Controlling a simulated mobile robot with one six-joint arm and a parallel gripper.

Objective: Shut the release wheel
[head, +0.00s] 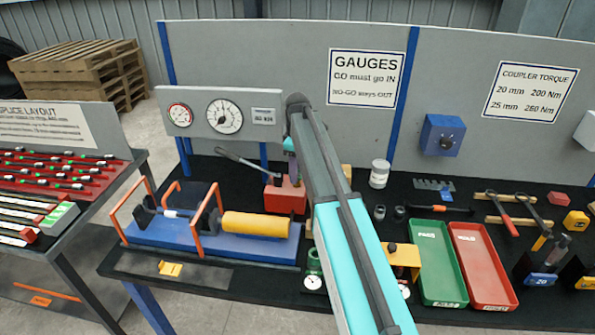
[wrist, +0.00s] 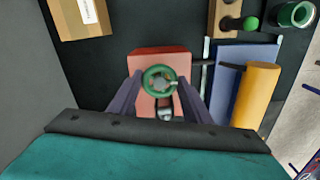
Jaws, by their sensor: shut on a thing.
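The release wheel (wrist: 159,69) is a small green ring on top of the red pump block (wrist: 150,56) in the wrist view. My gripper (wrist: 160,84) reaches in from below in that view, one dark finger on each side of the wheel, shut on it. In the head view the red pump block (head: 286,198) stands on the dark bench behind my arm, and its long grey handle (head: 240,161) slants up to the left. My arm hides the wheel and most of my gripper there.
A blue test frame (head: 205,240) with a yellow cylinder (head: 256,225) and orange hoops stands left of my arm. A gauge panel (head: 222,116) is behind. A yellow bracket (head: 403,257), green tray (head: 438,262) and red tray (head: 482,265) lie right. A cardboard-coloured box (wrist: 80,18) is near the block.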

